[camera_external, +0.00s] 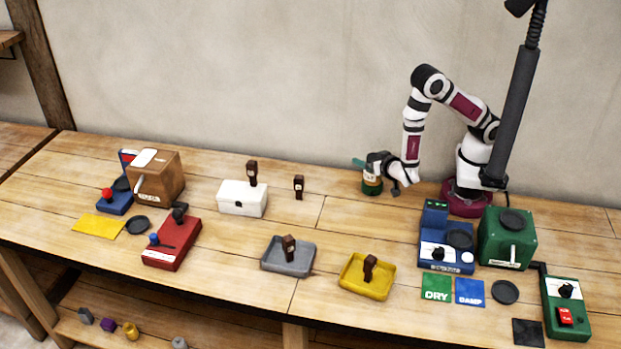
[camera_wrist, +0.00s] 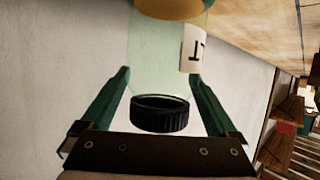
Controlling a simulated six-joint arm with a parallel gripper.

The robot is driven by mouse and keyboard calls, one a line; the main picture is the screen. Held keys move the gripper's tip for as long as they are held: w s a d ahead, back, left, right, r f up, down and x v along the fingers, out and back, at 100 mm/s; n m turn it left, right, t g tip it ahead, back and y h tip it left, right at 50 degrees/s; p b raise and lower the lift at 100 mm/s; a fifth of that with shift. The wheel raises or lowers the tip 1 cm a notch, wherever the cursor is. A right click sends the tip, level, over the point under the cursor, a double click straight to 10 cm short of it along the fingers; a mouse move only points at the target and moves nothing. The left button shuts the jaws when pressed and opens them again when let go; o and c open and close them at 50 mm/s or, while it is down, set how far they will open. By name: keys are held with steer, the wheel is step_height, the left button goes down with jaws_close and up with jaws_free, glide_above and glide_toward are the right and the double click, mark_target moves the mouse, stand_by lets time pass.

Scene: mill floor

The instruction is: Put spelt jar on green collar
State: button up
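The jar (camera_external: 371,184) stands at the back of the bench, left of my arm's base. In the wrist view the clear jar (camera_wrist: 155,55) has a black lid, orange-brown contents and a white label, of which only letters like "LT" show. My gripper (camera_external: 368,168) reaches it from the right. In the wrist view its green fingers (camera_wrist: 158,78) lie against both sides of the jar, with no clear gap. No separate green ring is distinguishable. A green box (camera_external: 490,246) at the right has a dark round piece (camera_external: 511,221) on top.
A blue device (camera_external: 432,258) stands beside the green box, with DRY (camera_external: 436,294) and DAMP (camera_external: 470,297) cards in front. Yellow (camera_external: 352,289) and grey (camera_external: 272,263) trays hold dark pieces. A white box (camera_external: 241,205) is further left. The bench between jar and yellow tray is clear.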

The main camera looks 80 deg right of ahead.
steer(key=shift+s+a+r, duration=0.1)
steer(key=shift+a+r, duration=0.1)
steer(key=v, duration=1.1)
steer(key=w+a+r+y, duration=0.1)
steer(key=w+a+y, duration=0.6)
steer(key=w+y, duration=0.15)
steer(key=s+a+r+n+g+y, duration=0.2)
steer(key=s+a+r+n+y, duration=0.1)
steer(key=r+y, duration=0.4)
steer(key=s+d+r+n+g+h, duration=0.1)
steer(key=s+d+g, duration=0.2)
steer(key=s+d, duration=0.4)
steer(key=s+d+n+g+h, duration=0.1)
steer(key=s+d+g, duration=0.2)
steer(key=s, duration=0.9)
steer(key=d, duration=0.3)
steer(key=shift+s+d+r+h, duration=0.15)
steer(key=shift+d+r+h, duration=0.2)
steer(key=shift+r, duration=0.05)
